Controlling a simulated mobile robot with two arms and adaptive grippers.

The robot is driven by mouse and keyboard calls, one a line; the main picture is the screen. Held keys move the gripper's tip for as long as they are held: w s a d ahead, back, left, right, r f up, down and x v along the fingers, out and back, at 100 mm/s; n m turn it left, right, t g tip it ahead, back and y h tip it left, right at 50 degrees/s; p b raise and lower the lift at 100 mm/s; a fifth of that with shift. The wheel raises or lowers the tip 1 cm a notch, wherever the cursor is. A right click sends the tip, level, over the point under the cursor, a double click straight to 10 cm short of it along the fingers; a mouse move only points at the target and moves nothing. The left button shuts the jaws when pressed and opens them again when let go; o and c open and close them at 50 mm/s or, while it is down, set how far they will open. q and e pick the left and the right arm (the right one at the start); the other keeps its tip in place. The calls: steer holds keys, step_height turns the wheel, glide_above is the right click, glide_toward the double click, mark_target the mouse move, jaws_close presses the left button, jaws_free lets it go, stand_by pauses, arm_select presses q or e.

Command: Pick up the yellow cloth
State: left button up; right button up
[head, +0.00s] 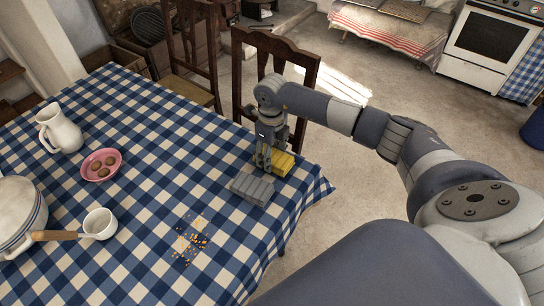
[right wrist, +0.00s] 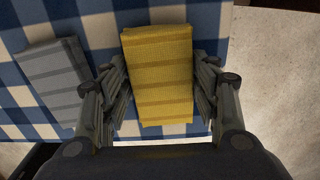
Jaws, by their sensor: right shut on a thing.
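The yellow cloth (head: 282,164), a folded striped block, is at the table's right corner in the head view. In the right wrist view the yellow cloth (right wrist: 158,75) lies between the two fingers. My right gripper (head: 264,166) is shut on the yellow cloth; it also shows in the right wrist view (right wrist: 160,108). Whether the cloth touches the table or is slightly above it, I cannot tell. A grey folded cloth (head: 252,188) lies just beside it, apart from the gripper. My left gripper is not in view.
The blue checked table (head: 130,130) holds a white jug (head: 60,130), a pink bowl (head: 101,165) with brown round things, a white cup (head: 100,223), a large pot (head: 18,215) and scattered crumbs (head: 192,240). Wooden chairs (head: 275,50) stand behind the table edge.

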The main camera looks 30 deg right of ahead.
steer(key=r, duration=0.1)
steer(key=a+r+b, duration=0.1)
steer(key=shift+w+a+r, duration=0.1)
steer(key=shift+w+r, duration=0.05)
steer(key=shift+r, duration=0.2)
steer(key=w+a+b, duration=0.1)
steer(key=a, duration=0.3)
steer(key=w+a+r+b, duration=0.1)
steer(key=a, duration=0.4)
steer(key=w+a+b, duration=0.1)
steer(key=a, duration=0.4)
steer(key=shift+a+r, duration=0.25)
steer(key=shift+r, duration=0.05)
